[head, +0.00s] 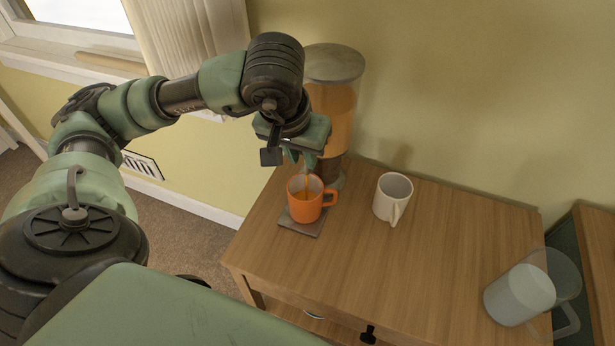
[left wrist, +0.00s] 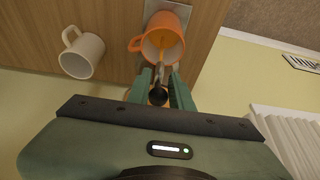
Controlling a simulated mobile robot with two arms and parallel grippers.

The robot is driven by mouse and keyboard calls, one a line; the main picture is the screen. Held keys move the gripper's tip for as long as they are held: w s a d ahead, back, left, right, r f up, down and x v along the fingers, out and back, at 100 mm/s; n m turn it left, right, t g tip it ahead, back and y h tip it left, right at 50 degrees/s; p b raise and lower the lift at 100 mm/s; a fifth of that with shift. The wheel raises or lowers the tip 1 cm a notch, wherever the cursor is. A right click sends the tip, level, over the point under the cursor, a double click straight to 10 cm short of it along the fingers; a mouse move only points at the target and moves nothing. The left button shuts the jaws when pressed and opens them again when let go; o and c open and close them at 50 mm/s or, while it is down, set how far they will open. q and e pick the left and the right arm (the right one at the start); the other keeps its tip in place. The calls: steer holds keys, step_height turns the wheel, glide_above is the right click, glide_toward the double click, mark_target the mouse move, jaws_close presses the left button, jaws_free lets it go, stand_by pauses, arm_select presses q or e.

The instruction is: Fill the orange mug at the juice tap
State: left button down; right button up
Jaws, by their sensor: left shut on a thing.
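The orange mug (head: 303,207) stands upright on a dark square coaster (head: 301,228) on the wooden cabinet, handle to the right. An orange stream (head: 307,184) runs down into it, and orange liquid shows inside. The mug also shows in the left wrist view (left wrist: 181,22). The juice dispenser (head: 342,108), a tall clear cylinder of orange juice with a grey lid, stands behind my left gripper (head: 303,158). My left gripper is above the mug, shut on the juice tap (left wrist: 158,95), whose dark round end shows between the fingers. The tap is mostly hidden in the head view.
A white mug (head: 392,198) stands upright right of the orange mug. A clear pitcher (head: 520,292) with whitish contents is at the cabinet top's right front. The wooden top (head: 420,260) between them is clear. A wall is close behind.

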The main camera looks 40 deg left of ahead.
arm_select(q)
steer(key=shift+w+r, duration=0.15)
steer(key=shift+w+a+r, duration=0.15)
steer(key=shift+w, duration=0.3)
steer(key=shift+w+a+r, duration=0.1)
steer(key=shift+w+r, duration=0.05)
steer(key=shift+w, duration=0.3)
steer(key=c, duration=1.2)
jaws_free()
steer(key=shift+w, duration=0.15)
steer(key=shift+c, duration=0.2)
steer(key=shift+r+p, duration=1.6)
steer(key=shift+r, duration=1.35)
